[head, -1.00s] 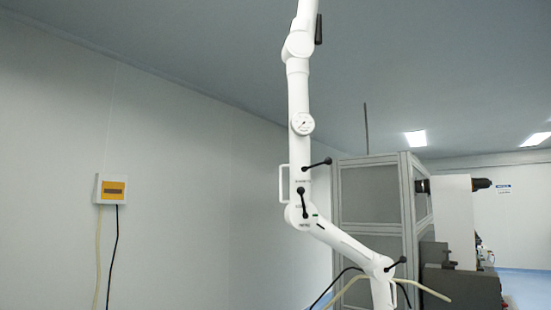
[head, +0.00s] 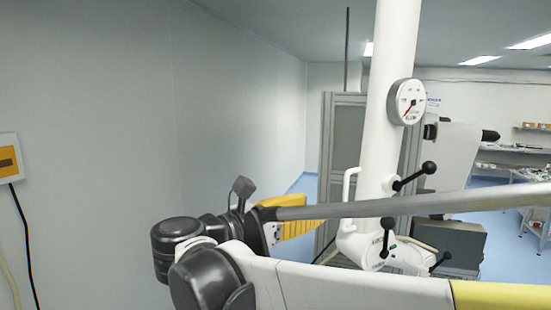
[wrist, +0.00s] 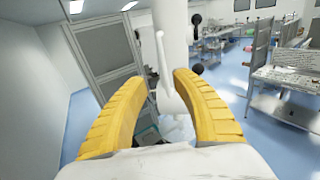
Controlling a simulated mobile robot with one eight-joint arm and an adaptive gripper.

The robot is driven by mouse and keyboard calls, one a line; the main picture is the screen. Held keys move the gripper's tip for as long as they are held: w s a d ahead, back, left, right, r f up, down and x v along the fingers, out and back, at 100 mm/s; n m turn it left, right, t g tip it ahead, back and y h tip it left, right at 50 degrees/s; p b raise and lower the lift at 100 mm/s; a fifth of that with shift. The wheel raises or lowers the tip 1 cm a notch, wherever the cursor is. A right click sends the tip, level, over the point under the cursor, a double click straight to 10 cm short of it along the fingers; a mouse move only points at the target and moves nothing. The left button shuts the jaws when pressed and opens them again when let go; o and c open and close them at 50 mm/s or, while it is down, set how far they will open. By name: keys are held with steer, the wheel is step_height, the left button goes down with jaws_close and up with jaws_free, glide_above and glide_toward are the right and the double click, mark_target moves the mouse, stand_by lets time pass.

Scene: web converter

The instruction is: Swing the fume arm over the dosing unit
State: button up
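The white fume arm (head: 392,60) hangs in front of me, with a round gauge, levers with black knobs and a slim white handle (head: 348,190) on its left side. My gripper (head: 318,226), with yellow ribbed fingers, is just left of the handle in the head view. In the wrist view my gripper (wrist: 160,74) is open. The handle (wrist: 162,65) shows between its fingertips, with gaps on both sides, and I see no contact. The fume arm's lower part is partly hidden behind my arm in the head view. I cannot make out which thing is the dosing unit.
A grey-framed cabinet (head: 343,130) stands behind the fume arm; it also shows in the wrist view (wrist: 105,50). A dark machine block (head: 450,245) is low on the right. Benches with items (wrist: 295,80) are farther right. A wall box (head: 8,158) with cables hangs at left. Blue floor shows between.

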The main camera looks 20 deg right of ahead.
mark_target(345, 190)
steer(key=x, duration=0.3)
steer(key=r+p+x, duration=0.1)
steer(key=x, duration=0.3)
steer(key=p+x, duration=0.1)
steer(key=x, duration=0.2)
steer(key=shift+s+d+r, duration=0.15)
steer(key=shift+d+r, duration=0.05)
steer(key=shift+d, duration=0.3)
jaws_close()
